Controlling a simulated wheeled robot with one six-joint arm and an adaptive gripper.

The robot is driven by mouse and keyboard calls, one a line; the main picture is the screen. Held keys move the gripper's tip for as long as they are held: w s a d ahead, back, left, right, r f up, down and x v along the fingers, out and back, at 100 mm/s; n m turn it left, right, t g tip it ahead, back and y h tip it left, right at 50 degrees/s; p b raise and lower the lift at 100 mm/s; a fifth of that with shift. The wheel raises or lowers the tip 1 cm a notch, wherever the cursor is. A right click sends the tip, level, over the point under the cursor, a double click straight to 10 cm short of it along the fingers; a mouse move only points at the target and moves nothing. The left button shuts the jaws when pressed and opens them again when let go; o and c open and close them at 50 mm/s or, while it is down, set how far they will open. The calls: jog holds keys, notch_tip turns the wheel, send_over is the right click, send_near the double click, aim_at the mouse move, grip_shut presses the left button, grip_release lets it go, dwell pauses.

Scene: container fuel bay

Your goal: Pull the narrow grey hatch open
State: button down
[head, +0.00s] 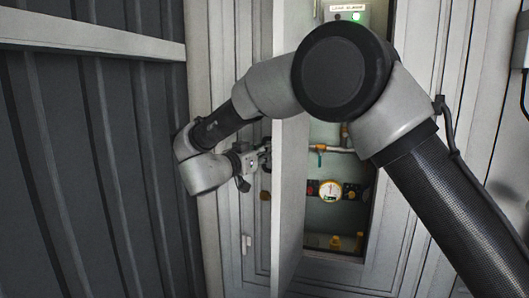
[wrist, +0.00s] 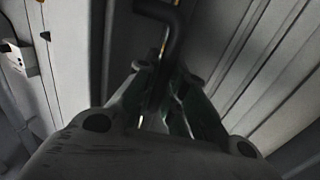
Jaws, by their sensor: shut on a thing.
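The narrow grey hatch (head: 290,205) stands swung open, seen nearly edge-on, with the lit recess behind it exposed on its right. My gripper (head: 264,156) is at the hatch's left, outer side. In the wrist view my gripper's fingers (wrist: 168,100) are closed around a dark, bent handle (wrist: 172,35). The exact contact between fingers and handle is dark and partly hidden. In the head view the handle is mostly hidden by my gripper.
Inside the recess (head: 335,225) are a round gauge (head: 330,190), a pipe with a teal valve lever (head: 320,155), and a box with a green light (head: 347,16). A dark corrugated wall (head: 90,190) stands close on the left. A small pale latch (head: 246,243) sits low beside the hatch.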

jog(key=shift+w+a+r, duration=0.1)
jog(key=shift+w+a, duration=0.1)
jog(key=shift+a, duration=0.1)
jog(key=c, duration=1.5)
grip_release()
jog(key=v, duration=1.2)
